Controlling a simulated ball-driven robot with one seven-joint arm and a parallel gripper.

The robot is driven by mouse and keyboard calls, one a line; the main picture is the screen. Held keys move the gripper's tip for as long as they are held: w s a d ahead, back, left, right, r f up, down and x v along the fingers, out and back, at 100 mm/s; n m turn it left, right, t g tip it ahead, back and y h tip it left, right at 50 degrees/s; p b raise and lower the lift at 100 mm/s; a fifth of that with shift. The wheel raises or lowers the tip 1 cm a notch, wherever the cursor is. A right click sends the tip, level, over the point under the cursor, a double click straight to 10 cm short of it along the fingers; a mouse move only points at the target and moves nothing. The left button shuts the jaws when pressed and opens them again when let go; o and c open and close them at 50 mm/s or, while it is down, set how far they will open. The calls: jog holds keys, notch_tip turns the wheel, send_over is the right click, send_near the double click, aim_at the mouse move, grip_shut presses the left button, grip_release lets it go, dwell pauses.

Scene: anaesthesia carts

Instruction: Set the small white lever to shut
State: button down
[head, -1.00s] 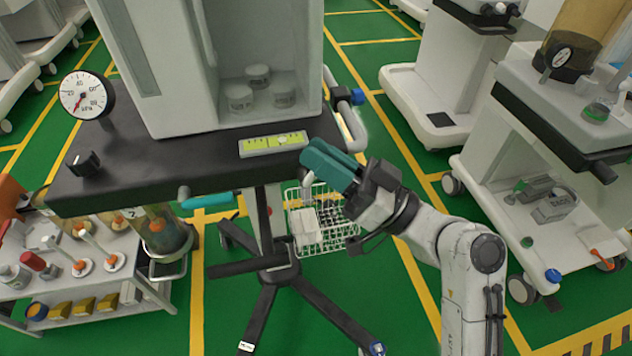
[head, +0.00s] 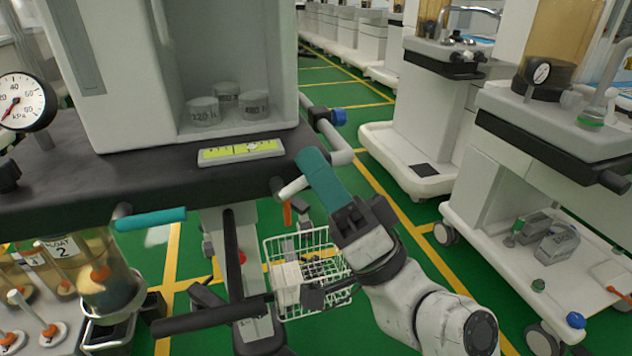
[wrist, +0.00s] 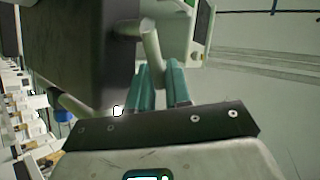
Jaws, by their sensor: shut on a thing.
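The small white lever (head: 292,187) juts from a dark knob under the front edge of the near cart's dark top. It slants up to the right towards my gripper. My gripper (head: 312,160), with teal fingers, is shut on the lever's free end. In the wrist view the pale lever (wrist: 150,40) runs from its pivot beside the dark top down between the teal fingertips (wrist: 161,70). The fingers hide the lever's tip. I cannot read any open or shut marking.
A teal-handled lever (head: 150,219) sticks out further left. A wire basket (head: 325,262) hangs below my gripper, and a side rail with a blue end (head: 338,116) is just behind it. A pressure gauge (head: 22,102) stands far left.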

dwell(0.4)
jog(key=c, duration=1.3)
grip_release()
jog(key=shift+d, duration=0.1)
jog(key=shift+o, duration=0.2)
jog(key=shift+w+r+p, duration=0.1)
jog(key=shift+r+p, duration=0.05)
jog(key=shift+p, duration=0.2)
